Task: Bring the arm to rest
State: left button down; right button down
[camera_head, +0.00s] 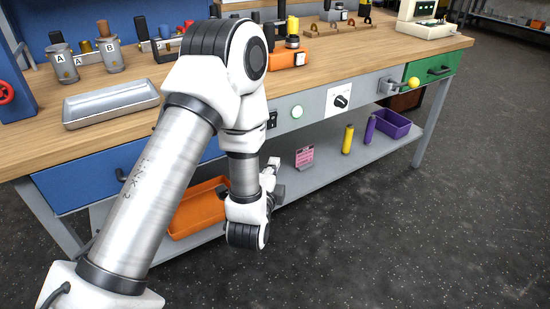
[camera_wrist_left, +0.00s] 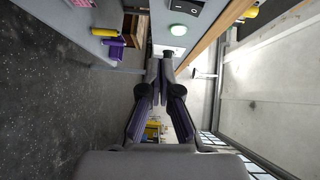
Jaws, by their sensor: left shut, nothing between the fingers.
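My left arm (camera_head: 160,190) comes in from the lower left and bends at the elbow above the bench's front edge. Its forearm hangs down in front of the bench. My left gripper (camera_head: 272,180) is at the end of it, in front of the lower shelf, mostly hidden behind my wrist. In the left wrist view the left gripper (camera_wrist_left: 166,58) has its fingertips together with nothing between them. They point along the bench front, near the round green button (camera_wrist_left: 179,30). My right gripper is not in view.
The workbench (camera_head: 340,60) has a silver tray (camera_head: 112,103), cups marked A and B (camera_head: 110,53) and tools on top. An orange bin (camera_head: 198,208), yellow cylinder (camera_head: 347,139), purple cylinder (camera_head: 370,129) and purple bin (camera_head: 392,124) are on the shelf. The floor (camera_head: 400,240) at right is clear.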

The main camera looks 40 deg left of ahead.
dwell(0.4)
pick_arm(q)
jog(key=s+d+f+g+h, duration=0.2)
jog(key=s+d+f+g, duration=0.3)
jog(key=f, duration=0.6)
jog(key=s+d+f+g+h, duration=0.1)
jog(key=s+f+g+h, duration=0.1)
jog(key=s+f, duration=0.65)
jog(key=s+d+f+n+g+h, duration=0.35)
jog(key=s+f+n+g, duration=0.7)
jog(key=s, duration=0.45)
notch_tip(320, 180, up, 28)
jog(key=n+t+p, duration=0.1)
jog(key=n+p, duration=0.2)
jog(key=p, duration=2.5)
jog(key=shift+d+r+y, duration=0.15)
jog(key=shift+d+y, duration=0.2)
jog(key=shift+y, duration=0.1)
